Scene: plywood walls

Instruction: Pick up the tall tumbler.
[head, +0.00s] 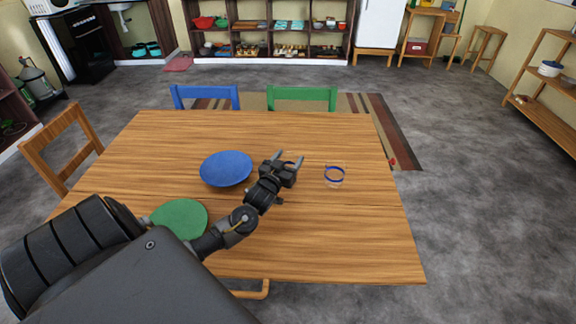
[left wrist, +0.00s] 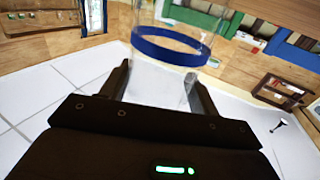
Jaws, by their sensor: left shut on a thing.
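My left gripper (head: 288,158) is over the table, right of the blue plate. It is shut on a clear tumbler with a blue band (left wrist: 168,52). In the left wrist view the tumbler stands between the two fingers (left wrist: 158,74), its band just beyond the fingertips and its top cut off by the frame. In the head view only a bit of blue shows between the fingers, so I cannot tell whether its base touches the table. A second clear glass with a blue band (head: 335,175) stands on the table to the right, apart from the gripper. My right gripper is not in view.
The wooden table (head: 370,235) holds a blue plate (head: 226,168) and a green plate (head: 180,217) left of the gripper. A blue chair (head: 205,92) and a green chair (head: 302,93) stand at the far edge.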

